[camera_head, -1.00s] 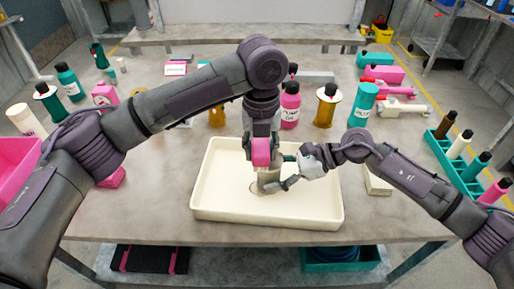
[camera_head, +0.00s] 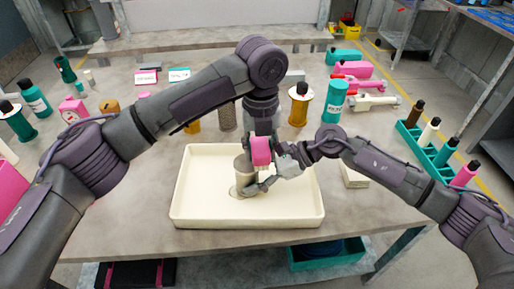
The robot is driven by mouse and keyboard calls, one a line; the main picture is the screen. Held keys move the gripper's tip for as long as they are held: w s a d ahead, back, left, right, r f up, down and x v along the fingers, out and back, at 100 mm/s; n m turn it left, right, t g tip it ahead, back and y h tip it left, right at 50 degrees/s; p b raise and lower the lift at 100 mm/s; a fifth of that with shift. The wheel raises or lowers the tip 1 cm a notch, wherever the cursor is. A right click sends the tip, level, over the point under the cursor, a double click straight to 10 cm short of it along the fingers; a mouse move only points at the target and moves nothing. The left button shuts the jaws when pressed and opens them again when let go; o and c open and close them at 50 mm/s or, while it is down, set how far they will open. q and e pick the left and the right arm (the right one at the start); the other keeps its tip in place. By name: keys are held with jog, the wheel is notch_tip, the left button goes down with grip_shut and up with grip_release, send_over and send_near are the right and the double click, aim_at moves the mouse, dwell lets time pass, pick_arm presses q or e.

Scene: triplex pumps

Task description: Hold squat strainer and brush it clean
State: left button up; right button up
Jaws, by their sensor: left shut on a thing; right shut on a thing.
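The squat strainer (camera_head: 243,172), a short beige-grey cylinder, is upright over the cream tray (camera_head: 196,205), just left of the tray's middle.
A teal rack (camera_head: 437,158) of bottles is at the right edge.

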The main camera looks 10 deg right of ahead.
pick_arm(q)
jog(key=shift+r, duration=0.1)
jog(key=shift+r, duration=2.95)
jog(key=shift+r, duration=0.15)
jog(key=shift+r, duration=1.35)
pick_arm(e)
jog(key=o, duration=0.9)
jog(key=shift+o, duration=0.2)
